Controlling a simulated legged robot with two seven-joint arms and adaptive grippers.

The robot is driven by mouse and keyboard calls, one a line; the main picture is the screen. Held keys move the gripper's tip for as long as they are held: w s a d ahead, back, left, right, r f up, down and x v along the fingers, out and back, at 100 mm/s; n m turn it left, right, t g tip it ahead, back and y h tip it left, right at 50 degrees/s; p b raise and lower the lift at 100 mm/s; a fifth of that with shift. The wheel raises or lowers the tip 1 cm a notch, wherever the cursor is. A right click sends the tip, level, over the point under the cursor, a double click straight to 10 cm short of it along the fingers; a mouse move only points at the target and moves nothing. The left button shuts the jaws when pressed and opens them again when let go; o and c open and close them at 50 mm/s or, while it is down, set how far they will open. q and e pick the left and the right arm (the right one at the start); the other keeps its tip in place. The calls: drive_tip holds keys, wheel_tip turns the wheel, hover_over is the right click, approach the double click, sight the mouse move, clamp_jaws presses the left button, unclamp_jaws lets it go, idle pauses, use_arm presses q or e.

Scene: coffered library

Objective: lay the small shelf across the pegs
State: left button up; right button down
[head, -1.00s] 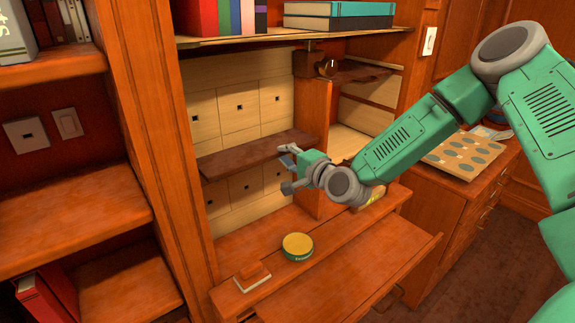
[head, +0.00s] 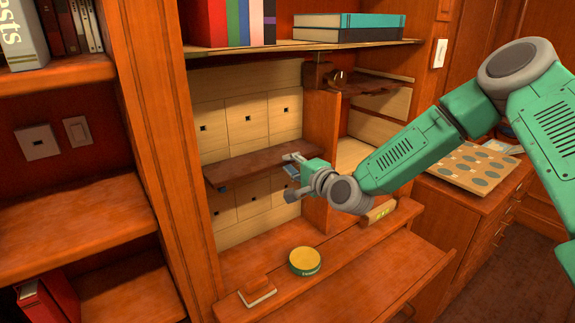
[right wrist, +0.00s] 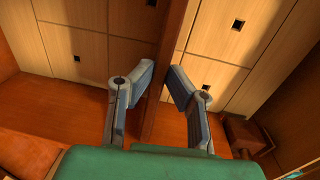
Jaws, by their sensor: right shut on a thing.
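The small shelf (head: 250,167) is a dark brown board in front of the pale back panel of the open cabinet bay. My right gripper (head: 291,176) is shut on the board near its right end in the head view. In the right wrist view the board (right wrist: 162,75) runs between the two fingers (right wrist: 160,92). I cannot make out the pegs for certain. A small bluish bit (head: 222,188) shows under the board's left end, and I cannot tell what it is or whether the board touches it. My left gripper is not in view.
The pale panel (head: 228,107) has several small dark squares. An upright divider (head: 320,130) stands just right of the board. On the ledge below are a yellow-topped round tin (head: 304,261) and a small block on a pale base (head: 257,291). Books stand on the shelf above.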

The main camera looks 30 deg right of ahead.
drive_tip(key=shift+f, duration=0.1)
drive_tip(key=shift+a, duration=0.1)
drive_tip(key=shift+a+f+b, duration=0.2)
drive_tip(key=shift+a+b, duration=0.25)
drive_tip(key=shift+a, duration=0.25)
drive_tip(key=c, duration=1.5)
unclamp_jaws()
drive_tip(key=shift+d, duration=0.15)
drive_tip(key=shift+o, duration=0.2)
drive_tip(key=shift+d+f, duration=0.15)
drive_tip(key=shift+d, duration=0.25)
drive_tip(key=shift+o, duration=1.3)
drive_tip(key=shift+d+f, duration=0.1)
drive_tip(key=shift+d, duration=0.05)
drive_tip(key=o, duration=0.7)
use_arm(q)
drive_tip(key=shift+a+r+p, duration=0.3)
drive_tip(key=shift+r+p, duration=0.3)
drive_tip(key=shift+p, duration=0.55)
use_arm(e)
drive_tip(key=shift+s+d+f, duration=0.1)
drive_tip(key=shift+s, duration=2.65)
drive_tip(key=shift+s+d+f, duration=0.1)
drive_tip(key=shift+s, duration=2.65)
